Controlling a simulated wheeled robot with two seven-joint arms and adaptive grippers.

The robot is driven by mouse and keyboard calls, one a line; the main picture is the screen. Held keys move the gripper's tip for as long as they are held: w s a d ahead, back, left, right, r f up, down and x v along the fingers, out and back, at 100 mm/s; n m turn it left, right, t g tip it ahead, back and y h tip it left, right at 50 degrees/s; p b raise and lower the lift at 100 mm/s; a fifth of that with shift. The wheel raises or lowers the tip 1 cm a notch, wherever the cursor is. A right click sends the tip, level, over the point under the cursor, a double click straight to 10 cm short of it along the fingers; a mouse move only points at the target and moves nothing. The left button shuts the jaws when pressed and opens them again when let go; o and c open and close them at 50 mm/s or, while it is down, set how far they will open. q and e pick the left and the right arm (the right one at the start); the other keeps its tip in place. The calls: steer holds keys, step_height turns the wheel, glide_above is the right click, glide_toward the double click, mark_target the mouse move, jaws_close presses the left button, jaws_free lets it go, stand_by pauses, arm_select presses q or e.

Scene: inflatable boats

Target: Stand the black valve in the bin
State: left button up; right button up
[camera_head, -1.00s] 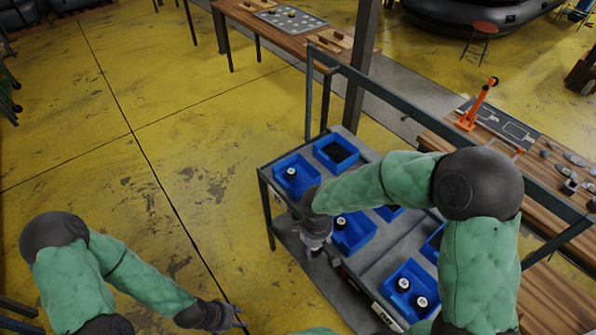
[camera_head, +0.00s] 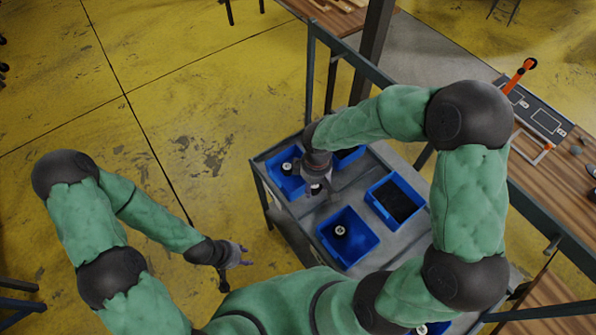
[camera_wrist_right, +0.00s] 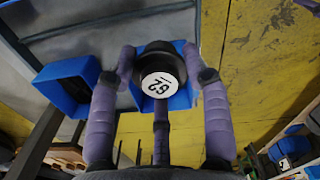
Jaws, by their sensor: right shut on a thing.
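My right gripper (camera_head: 318,188) hangs over the cart, at the right edge of the left blue bin (camera_head: 270,165). In the right wrist view its fingers (camera_wrist_right: 160,85) are closed around a black valve (camera_wrist_right: 165,55) with a white numbered label. A blue bin (camera_wrist_right: 182,100) lies behind that valve; I cannot tell how high the valve is above it. In the head view the held valve is mostly hidden by the gripper. Another black valve (camera_head: 287,167) stands in the left bin, and one more (camera_head: 340,231) in the front bin (camera_head: 365,250). My left gripper (camera_head: 250,256) is open and empty over the floor.
A blue bin with a dark inside (camera_head: 397,199) stands to the right on the grey cart (camera_head: 325,205). Another blue bin (camera_head: 350,154) is partly behind my right arm. A metal rail runs behind the cart. A wooden bench (camera_head: 560,170) with an orange-handled tool (camera_head: 517,75) is at right.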

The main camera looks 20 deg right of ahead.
steer(key=w+f, duration=0.1)
steer(key=w, duration=0.1)
steer(key=w+f, duration=0.1)
steer(key=w, duration=0.1)
steer(key=w+a+f, duration=0.1)
steer(key=w, duration=0.1)
steer(key=shift+w, duration=0.15)
steer(key=shift+w+a+f+b, duration=0.15)
steer(key=shift+w+f, duration=0.6)
steer(key=shift+f, duration=0.7)
steer(key=shift+w+a+f+b, duration=0.1)
steer(key=shift+w+f+b, duration=0.1)
steer(key=shift+w+f, duration=0.9)
steer(key=shift+w+a+f+b, duration=0.15)
steer(key=shift+w+f, duration=0.25)
steer(key=shift+f, duration=1.4)
steer(key=shift+d, duration=0.1)
steer(key=shift+f+b, duration=0.4)
steer(key=shift+b, duration=0.05)
steer(key=shift+f, duration=0.2)
